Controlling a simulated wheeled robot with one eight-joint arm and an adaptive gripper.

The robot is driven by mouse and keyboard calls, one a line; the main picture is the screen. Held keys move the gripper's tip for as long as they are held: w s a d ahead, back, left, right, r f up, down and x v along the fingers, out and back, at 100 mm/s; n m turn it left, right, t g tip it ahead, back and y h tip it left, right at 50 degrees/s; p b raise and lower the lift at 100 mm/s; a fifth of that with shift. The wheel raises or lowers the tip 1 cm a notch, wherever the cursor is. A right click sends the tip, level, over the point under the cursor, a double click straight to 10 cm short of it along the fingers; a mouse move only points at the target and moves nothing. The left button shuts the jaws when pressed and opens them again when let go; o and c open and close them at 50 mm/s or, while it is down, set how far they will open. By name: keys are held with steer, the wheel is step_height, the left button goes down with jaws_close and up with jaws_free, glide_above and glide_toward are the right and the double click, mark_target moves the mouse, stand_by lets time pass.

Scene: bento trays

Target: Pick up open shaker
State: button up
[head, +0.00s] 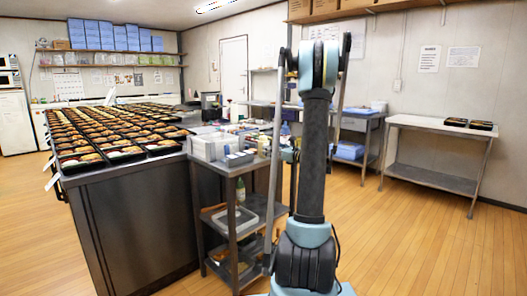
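I cannot pick out an open shaker for certain in the head view. Several small items, too small to tell apart, stand on the top of a metal cart (236,168) just left of my arm. A green-capped bottle (240,190) stands on the cart's middle shelf. My arm rises upright in the centre right and hides part of what is behind it. My gripper does not show, so its state and any contact are hidden.
A long steel counter (130,225) left of the cart holds many filled bento trays (120,149). A side table (440,122) at right carries two black trays (468,123). Another table (362,117) stands behind my arm. The wooden floor at right is clear.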

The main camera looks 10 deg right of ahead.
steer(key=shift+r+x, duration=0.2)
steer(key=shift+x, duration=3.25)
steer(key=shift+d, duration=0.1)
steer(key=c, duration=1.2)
